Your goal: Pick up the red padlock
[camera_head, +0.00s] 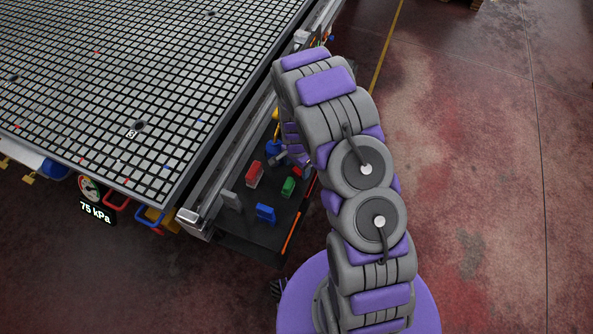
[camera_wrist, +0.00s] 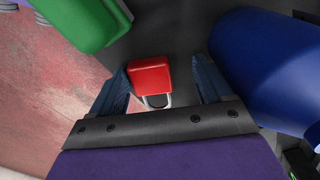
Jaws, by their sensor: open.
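The red padlock (camera_wrist: 149,73) lies on a dark surface in the wrist view, with its pale metal shackle toward my gripper. My gripper (camera_wrist: 160,68) is open, with one finger on either side of the padlock and gaps visible between them. Nothing is held. In the head view, my arm reaches down over the dark shelf beside the table, and its end is mostly hidden. A small red shape by it (camera_head: 298,171), near the shelf's right side, appears to be the padlock.
A green object (camera_wrist: 85,22) lies left of the padlock and a large blue object (camera_wrist: 270,65) is close on the right. Another red object (camera_head: 254,175), a blue one (camera_head: 265,212) and a grey one (camera_head: 231,200) stand on the shelf. The grid table (camera_head: 110,90) rises at left.

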